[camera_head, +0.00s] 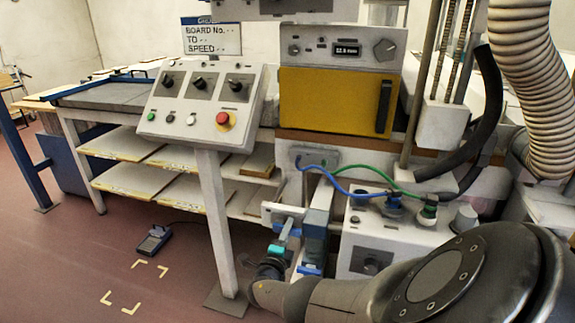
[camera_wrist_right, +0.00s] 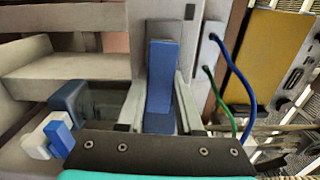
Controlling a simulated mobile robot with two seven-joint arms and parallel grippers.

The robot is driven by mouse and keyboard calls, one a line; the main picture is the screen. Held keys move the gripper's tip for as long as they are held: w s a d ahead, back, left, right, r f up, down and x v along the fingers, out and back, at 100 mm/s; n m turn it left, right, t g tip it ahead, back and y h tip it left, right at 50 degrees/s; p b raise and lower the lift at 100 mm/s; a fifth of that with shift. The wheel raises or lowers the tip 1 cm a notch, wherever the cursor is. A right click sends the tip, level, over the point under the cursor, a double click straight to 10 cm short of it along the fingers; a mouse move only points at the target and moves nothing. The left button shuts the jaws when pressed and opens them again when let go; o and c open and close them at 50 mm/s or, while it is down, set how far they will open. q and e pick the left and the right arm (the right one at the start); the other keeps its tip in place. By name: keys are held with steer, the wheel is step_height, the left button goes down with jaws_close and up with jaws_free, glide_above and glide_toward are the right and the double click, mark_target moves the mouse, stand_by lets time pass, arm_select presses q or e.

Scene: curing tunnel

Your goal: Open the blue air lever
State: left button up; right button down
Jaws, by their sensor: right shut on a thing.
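My right arm comes in from the lower right in the head view. Its gripper (camera_head: 284,229), with a teal band, is low in front of the machine, beside a grey upright with blue parts. In the right wrist view the two grey fingers (camera_wrist_right: 160,103) stand on either side of a blue, upright lever-like piece (camera_wrist_right: 161,80). I take this for the blue air lever, and the gripper is shut on it. In the head view I cannot make the held part out clearly. My left gripper is not in view.
A panel with a blue hose (camera_head: 345,188) and a green hose (camera_head: 378,170) is just above and right of the gripper. The control box (camera_head: 200,105) on its post (camera_head: 215,215) stands to the left. A small blue-and-white part (camera_wrist_right: 60,135) shows in the wrist view.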

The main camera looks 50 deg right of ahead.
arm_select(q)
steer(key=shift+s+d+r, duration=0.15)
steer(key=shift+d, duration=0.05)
arm_select(e)
steer(key=shift+d+r+n, duration=0.15)
steer(key=shift+r+n, duration=0.1)
steer(key=shift+n, duration=0.15)
steer(key=c, duration=0.6)
jaws_free()
steer(key=shift+o, duration=0.2)
steer(key=shift+f, duration=0.1)
